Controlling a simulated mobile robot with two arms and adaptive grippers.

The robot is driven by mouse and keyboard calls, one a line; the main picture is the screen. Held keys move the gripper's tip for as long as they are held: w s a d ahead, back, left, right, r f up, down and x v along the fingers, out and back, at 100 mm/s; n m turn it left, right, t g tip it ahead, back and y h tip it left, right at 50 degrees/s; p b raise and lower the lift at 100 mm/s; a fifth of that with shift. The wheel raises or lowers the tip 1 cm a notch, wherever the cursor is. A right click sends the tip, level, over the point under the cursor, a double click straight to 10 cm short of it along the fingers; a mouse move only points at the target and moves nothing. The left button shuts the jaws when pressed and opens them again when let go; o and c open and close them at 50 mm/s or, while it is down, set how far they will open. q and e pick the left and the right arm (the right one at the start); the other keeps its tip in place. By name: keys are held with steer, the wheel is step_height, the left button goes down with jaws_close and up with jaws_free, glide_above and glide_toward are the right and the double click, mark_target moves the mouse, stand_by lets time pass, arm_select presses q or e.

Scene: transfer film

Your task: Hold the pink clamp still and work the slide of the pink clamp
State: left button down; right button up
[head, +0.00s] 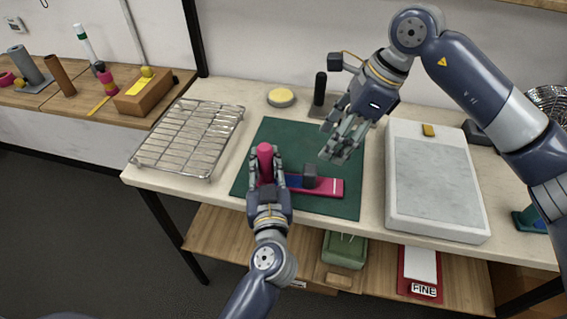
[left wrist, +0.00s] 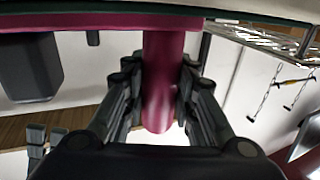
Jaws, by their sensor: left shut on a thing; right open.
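The pink clamp (head: 331,187) lies on the green mat (head: 345,207) on the table. Its pink upright post (head: 265,157) stands at the left end, and a dark grey block (head: 309,175) sits on its bar. A blue part (head: 293,180) shows between them. My left gripper (head: 266,180) is shut on the post. The left wrist view shows its fingers on both sides of the post (left wrist: 159,80), with the dark block (left wrist: 30,68) off to the left. My right gripper (head: 338,143) is open and empty, above and to the right of the dark block.
A wire rack (head: 188,138) lies at left, a yellow-topped disc (head: 281,97) and dark upright handle (head: 320,88) stand behind. A white tray with a grey slab (head: 436,180) fills the right. The mat's front right is clear.

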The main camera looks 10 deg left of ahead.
mark_target(311, 169)
steer(key=x, duration=1.1)
steer(key=shift+a+f, duration=0.1)
steer(key=shift+a, duration=0.1)
steer(key=shift+c, duration=0.5)
